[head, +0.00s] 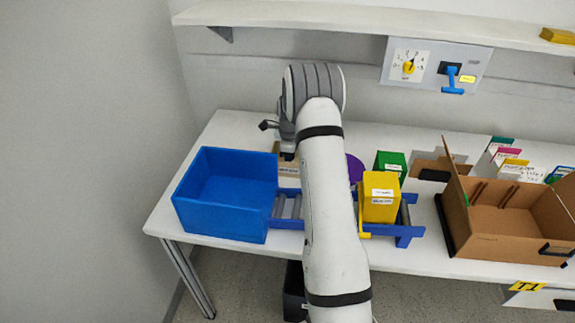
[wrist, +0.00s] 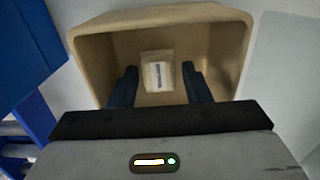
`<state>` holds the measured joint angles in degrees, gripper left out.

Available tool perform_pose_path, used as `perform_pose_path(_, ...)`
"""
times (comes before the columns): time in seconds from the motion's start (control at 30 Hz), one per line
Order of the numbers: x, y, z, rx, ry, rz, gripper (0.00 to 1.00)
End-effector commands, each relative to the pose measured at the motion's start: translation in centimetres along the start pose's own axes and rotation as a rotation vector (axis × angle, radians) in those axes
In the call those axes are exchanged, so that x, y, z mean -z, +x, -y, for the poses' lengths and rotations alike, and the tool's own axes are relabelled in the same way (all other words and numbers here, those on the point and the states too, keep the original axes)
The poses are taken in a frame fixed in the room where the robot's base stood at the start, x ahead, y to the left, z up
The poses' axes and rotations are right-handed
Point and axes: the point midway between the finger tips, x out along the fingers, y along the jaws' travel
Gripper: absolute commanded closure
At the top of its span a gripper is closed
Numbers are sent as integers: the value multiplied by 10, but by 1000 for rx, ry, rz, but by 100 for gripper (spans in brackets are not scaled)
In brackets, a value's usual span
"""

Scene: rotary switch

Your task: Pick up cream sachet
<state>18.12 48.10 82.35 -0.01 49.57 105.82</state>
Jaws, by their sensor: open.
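The cream sachet (wrist: 158,75) lies in a tan bin (wrist: 85,42) in the wrist view. It is a small cream block with a printed label, near the bin's back wall. My gripper (wrist: 159,75) is open, with one dark finger on each side of the sachet in the picture. I cannot tell whether the fingers touch it or how far above it they are. In the head view a small part of the tan bin (head: 288,172) shows behind my arm; the sachet and fingertips are hidden there.
A blue bin (head: 225,195) stands left of my arm. A yellow box (head: 381,197), a green box (head: 390,163) and an open cardboard box (head: 510,205) are on the right. A wall panel (head: 437,64) with a rotary switch hangs behind, under a shelf (head: 380,22).

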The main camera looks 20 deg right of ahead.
Motion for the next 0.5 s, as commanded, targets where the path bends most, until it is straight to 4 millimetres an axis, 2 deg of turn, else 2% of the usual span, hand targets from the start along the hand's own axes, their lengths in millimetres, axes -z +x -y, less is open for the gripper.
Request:
perform_pose_path(0.13,0,0,0,0,0,0,57)
perform_pose_path(0.5,1,0,0,1,1,0,87)
